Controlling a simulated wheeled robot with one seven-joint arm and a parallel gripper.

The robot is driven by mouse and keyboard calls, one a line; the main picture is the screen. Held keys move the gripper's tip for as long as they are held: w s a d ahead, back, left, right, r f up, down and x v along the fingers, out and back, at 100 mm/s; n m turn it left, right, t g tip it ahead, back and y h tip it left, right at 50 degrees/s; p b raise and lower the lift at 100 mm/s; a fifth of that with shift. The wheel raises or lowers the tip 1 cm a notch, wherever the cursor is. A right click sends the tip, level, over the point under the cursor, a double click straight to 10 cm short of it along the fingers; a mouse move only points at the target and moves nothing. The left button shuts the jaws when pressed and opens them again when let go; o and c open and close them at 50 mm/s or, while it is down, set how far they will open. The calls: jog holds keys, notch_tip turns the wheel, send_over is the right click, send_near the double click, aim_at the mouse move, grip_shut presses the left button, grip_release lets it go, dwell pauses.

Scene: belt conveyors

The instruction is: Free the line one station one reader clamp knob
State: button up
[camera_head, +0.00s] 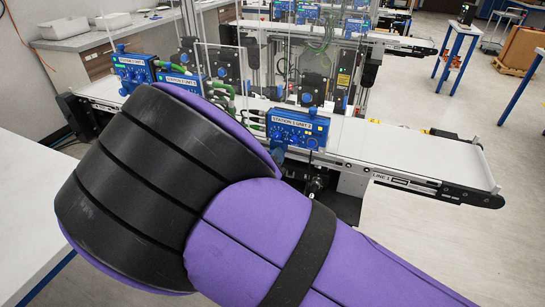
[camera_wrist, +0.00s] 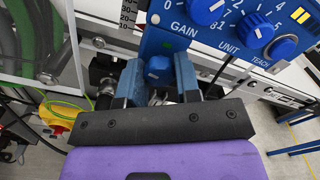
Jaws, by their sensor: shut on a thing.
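The reader clamp knob (camera_wrist: 158,69) is a small blue knob under the lower edge of the blue reader unit in the wrist view. My gripper (camera_wrist: 159,81) is around it, one blue finger on each side, shut on the knob. The blue reader unit (camera_wrist: 184,28) is just above, with dials marked GAIN and UNIT and a knob marked TEACH. In the head view, this reader unit (camera_head: 297,128) is at the front of the conveyor, with a STATION 1 label. My arm hides my gripper in that view.
The conveyor belt (camera_head: 420,157), marked LINE 1, runs right from the station. More blue units (camera_head: 133,68) stand at left. In the wrist view, a yellow box with a red knob (camera_wrist: 58,120) and green hoses (camera_wrist: 50,35) are at left.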

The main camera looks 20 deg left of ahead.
jog(key=shift+n, duration=2.2)
jog(key=o, duration=0.9)
jog(key=s, duration=0.7)
jog(key=s+a, duration=0.1)
jog(key=s, duration=0.3)
jog(key=shift+w, duration=0.1)
